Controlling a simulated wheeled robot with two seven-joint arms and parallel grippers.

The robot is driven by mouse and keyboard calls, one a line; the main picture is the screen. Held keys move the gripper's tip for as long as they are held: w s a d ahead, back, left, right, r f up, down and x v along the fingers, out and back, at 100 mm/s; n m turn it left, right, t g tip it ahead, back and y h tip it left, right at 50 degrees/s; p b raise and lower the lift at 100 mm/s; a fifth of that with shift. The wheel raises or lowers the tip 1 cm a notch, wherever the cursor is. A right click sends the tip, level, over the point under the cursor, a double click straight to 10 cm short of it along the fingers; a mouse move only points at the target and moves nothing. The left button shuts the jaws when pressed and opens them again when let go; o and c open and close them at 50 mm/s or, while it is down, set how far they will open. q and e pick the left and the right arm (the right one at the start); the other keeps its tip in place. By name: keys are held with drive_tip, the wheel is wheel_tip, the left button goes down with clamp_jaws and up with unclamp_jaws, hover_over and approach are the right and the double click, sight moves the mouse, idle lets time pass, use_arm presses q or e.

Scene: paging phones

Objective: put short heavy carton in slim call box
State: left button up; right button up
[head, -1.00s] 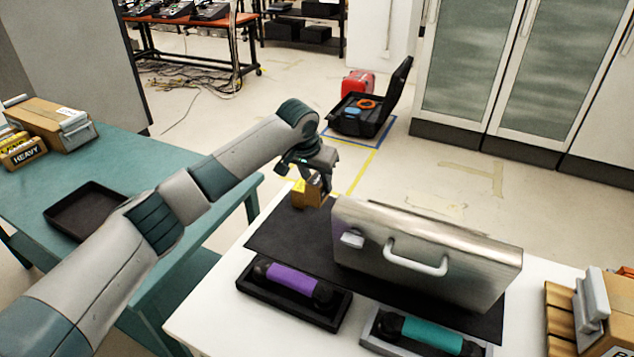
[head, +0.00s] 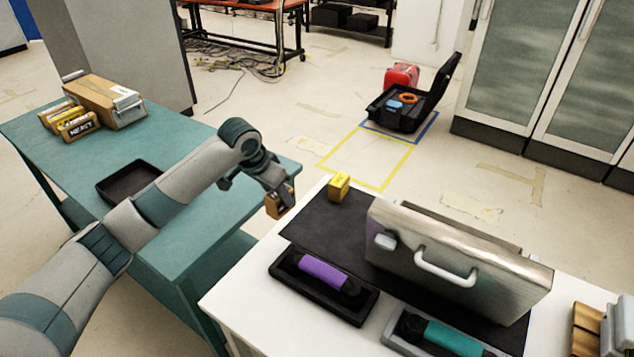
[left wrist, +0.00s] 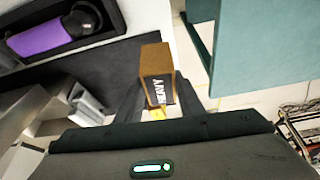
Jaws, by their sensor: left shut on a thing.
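My left gripper (head: 274,188) is shut on a short brown carton (head: 279,204). It holds the carton in the air off the left edge of the white table, by the gap to the teal table. In the left wrist view the carton (left wrist: 156,66) sits between the fingers, with part of a dark HEAVY label showing. A slim silver metal box (head: 450,262) with a white handle, which looks like the call box, stands on the black mat (head: 325,222). I cannot see into it. My right gripper is not in view.
A small yellow carton (head: 339,187) stands on the mat's far left corner. Purple (head: 322,272) and teal (head: 440,335) handsets lie in front of the silver box. The teal table (head: 200,140) holds a black tray (head: 128,181) and several cartons (head: 78,124).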

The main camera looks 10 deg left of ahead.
use_arm(q)
drive_tip(key=s+a+r+p, duration=0.1)
drive_tip(key=s+a+r, duration=0.1)
drive_tip(key=s+a, duration=0.3)
drive_tip(key=a, duration=0.3)
drive_tip(key=shift+s+a+m, duration=0.15)
drive_tip(key=shift+a+m, duration=0.15)
drive_tip(key=shift+a, duration=0.05)
drive_tip(key=shift+f, duration=0.1)
